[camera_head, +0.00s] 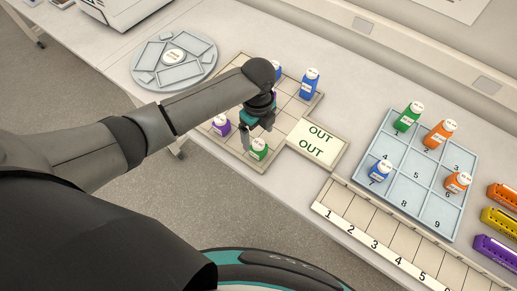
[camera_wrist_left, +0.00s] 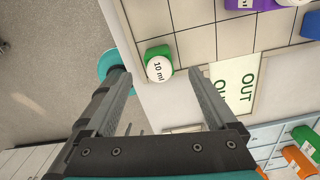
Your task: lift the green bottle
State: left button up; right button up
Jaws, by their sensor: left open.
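A green bottle (camera_head: 259,149) with a white cap stands at the front edge of the beige gridded tray (camera_head: 228,144), left of the OUT plate. In the left wrist view the green bottle (camera_wrist_left: 151,52) has "10 ml" on its cap and lies just beyond the gap between my fingertips. My left gripper (camera_head: 257,131) is open and empty, pointing down close above this bottle; it also shows in the left wrist view (camera_wrist_left: 157,72). Another green bottle (camera_head: 407,119) stands in the blue numbered tray (camera_head: 392,205). My right gripper is not in view.
A purple bottle (camera_head: 220,125) stands just left on the gridded tray, and a blue bottle (camera_head: 309,84) stands at its back right. The OUT plate (camera_head: 317,142) adjoins the tray. A round grey tray (camera_head: 208,72) lies behind my arm. The bench edge runs close in front.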

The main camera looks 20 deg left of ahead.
aim_at(258, 143)
pick_arm(q)
jog(key=shift+s+f, duration=0.15)
jog(key=shift+f, duration=2.8)
jog(key=shift+c, duration=0.4)
grip_shut()
